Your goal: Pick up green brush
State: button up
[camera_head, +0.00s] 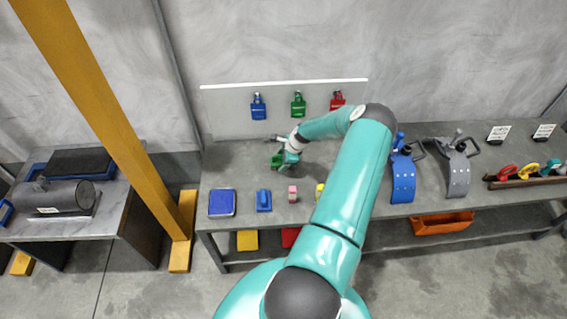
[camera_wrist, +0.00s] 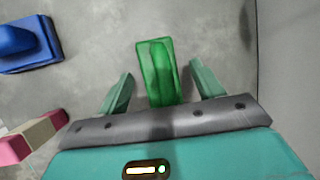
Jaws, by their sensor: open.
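The green brush (camera_wrist: 157,72) lies on the grey workbench between and just beyond my gripper's fingers in the wrist view. In the head view the green brush (camera_head: 276,161) is small and partly hidden by my gripper. My gripper (camera_wrist: 162,92) is open, with one finger on each side of the brush and a visible gap to each. In the head view my gripper (camera_head: 286,158) is over the back part of the bench, left of the arm's elbow. Whether the fingers are level with the brush in height is hard to tell.
A blue brush (camera_head: 263,200), a blue box (camera_head: 222,203), a pink-and-tan block (camera_head: 292,193) and a yellow item (camera_head: 320,190) sit along the bench's front. Blue (camera_head: 403,178) and grey (camera_head: 459,173) curved clamps stand right. A panel with padlocks (camera_head: 285,108) backs the bench. A yellow post (camera_head: 110,105) rises left.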

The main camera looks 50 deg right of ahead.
jog(key=c, duration=1.1)
jog(key=shift+r, duration=0.1)
jog(key=shift+r, duration=0.5)
jog(key=shift+s+r, duration=0.2)
jog(key=shift+r, duration=1.05)
jog(key=s+a+r, duration=0.1)
jog(key=s+r, duration=0.2)
jog(key=s, duration=0.1)
jog(key=s+a+r, duration=0.1)
jog(key=s+r, duration=0.2)
jog(key=s, duration=0.2)
jog(key=s+a+r, duration=0.1)
jog(key=s+r, duration=0.2)
jog(key=s, duration=0.1)
jog(key=shift+s+r, duration=0.15)
